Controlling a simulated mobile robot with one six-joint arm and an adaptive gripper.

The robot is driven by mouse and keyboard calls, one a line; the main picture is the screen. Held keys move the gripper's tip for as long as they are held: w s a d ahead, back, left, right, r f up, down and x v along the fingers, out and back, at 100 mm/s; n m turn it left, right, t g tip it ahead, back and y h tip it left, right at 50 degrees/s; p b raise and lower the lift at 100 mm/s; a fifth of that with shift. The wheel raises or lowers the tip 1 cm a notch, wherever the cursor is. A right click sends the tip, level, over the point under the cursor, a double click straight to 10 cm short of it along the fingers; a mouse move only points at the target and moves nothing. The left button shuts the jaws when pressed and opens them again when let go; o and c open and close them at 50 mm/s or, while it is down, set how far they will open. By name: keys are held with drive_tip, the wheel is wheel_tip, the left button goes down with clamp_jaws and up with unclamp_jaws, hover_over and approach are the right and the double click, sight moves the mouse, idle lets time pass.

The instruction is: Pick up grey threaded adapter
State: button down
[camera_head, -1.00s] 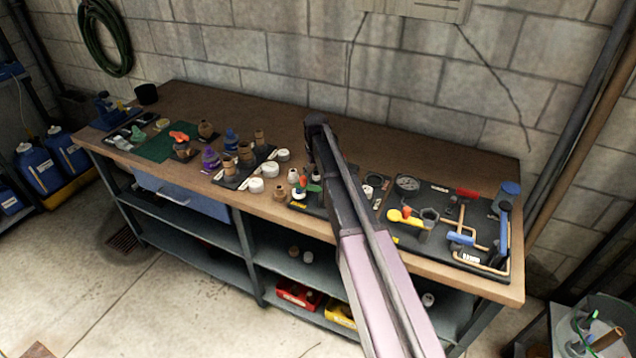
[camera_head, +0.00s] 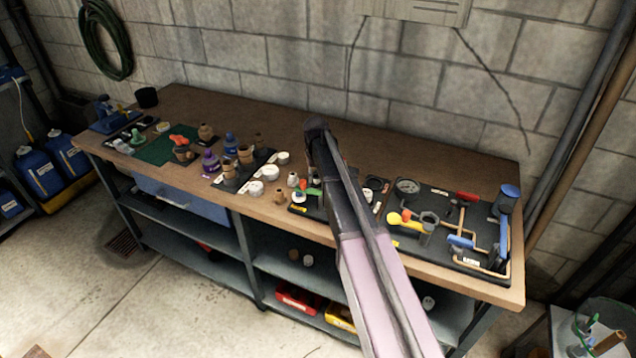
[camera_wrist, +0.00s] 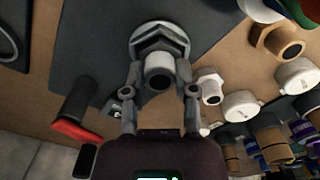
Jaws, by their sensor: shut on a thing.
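The grey threaded adapter (camera_wrist: 159,44) shows in the wrist view with a round flange, a hex collar and a short tube facing the camera. My gripper (camera_wrist: 160,82) has one finger on each side of it and is shut on it. The adapter is over or on a dark mat (camera_wrist: 95,42); I cannot tell whether it is clear of the surface. In the head view my arm hides the gripper and the adapter.
Close by in the wrist view are a white hex fitting (camera_wrist: 210,86), white caps (camera_wrist: 240,105), a tan fitting (camera_wrist: 284,43) and a dark tube with a red end (camera_wrist: 76,112). The workbench (camera_head: 270,112) has bare wood along its back, against a block wall.

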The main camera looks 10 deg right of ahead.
sight(316, 176)
drive_tip(key=shift+r, duration=0.1)
wheel_tip(316, 176, up, 10)
drive_tip(key=p, duration=1)
idle(0.7)
drive_tip(key=shift+w+d, duration=0.1)
drive_tip(key=shift+d, duration=0.05)
idle(0.4)
